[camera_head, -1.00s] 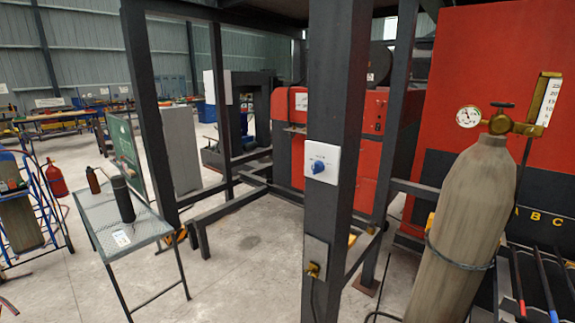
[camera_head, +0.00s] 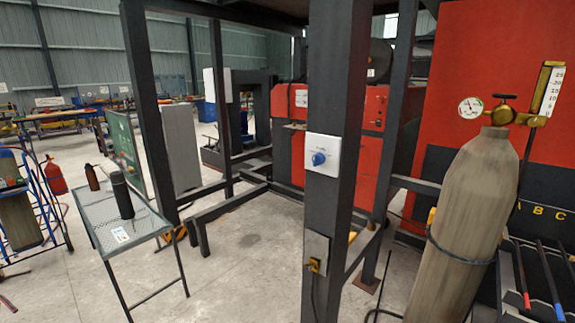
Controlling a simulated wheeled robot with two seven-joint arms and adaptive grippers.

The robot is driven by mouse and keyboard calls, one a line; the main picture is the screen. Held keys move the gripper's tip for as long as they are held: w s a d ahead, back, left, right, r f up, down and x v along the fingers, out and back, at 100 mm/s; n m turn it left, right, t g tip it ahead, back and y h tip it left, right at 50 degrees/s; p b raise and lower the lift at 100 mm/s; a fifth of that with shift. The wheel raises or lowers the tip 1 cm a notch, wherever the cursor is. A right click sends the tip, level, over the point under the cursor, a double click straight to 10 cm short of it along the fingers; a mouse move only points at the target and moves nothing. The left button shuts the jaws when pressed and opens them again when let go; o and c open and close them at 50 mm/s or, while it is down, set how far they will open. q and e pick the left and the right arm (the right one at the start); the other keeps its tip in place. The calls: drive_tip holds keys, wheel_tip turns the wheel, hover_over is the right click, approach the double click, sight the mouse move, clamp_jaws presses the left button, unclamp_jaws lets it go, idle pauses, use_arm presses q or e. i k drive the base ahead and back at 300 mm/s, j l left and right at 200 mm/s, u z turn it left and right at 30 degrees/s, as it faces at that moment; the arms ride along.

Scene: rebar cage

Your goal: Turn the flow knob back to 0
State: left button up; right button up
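A grey-brown gas cylinder (camera_head: 465,215) stands upright at the right. On its top is a brass regulator with a handwheel-like knob (camera_head: 504,97), a round dial gauge (camera_head: 471,107) and an upright flow scale (camera_head: 549,92) marked with numbers. The scale's reading is too small to tell. A white box with a blue knob (camera_head: 318,159) is mounted on the dark steel post (camera_head: 335,90) near the middle. The markings around the blue knob are not legible. Which knob is the flow knob is not labelled readably. Neither of my grippers shows in the view.
A mesh-topped table (camera_head: 123,228) with a dark flask (camera_head: 122,196) and a smaller bottle stands at the left. A socket box (camera_head: 316,250) with a cable is low on the post. Red panels stand behind the cylinder. The floor between table and post is clear.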

sight(532, 121)
drive_tip(key=z, duration=1.45)
drive_tip(key=k+j+u, duration=0.1)
drive_tip(key=j+u, duration=0.15)
drive_tip(key=j, duration=0.35)
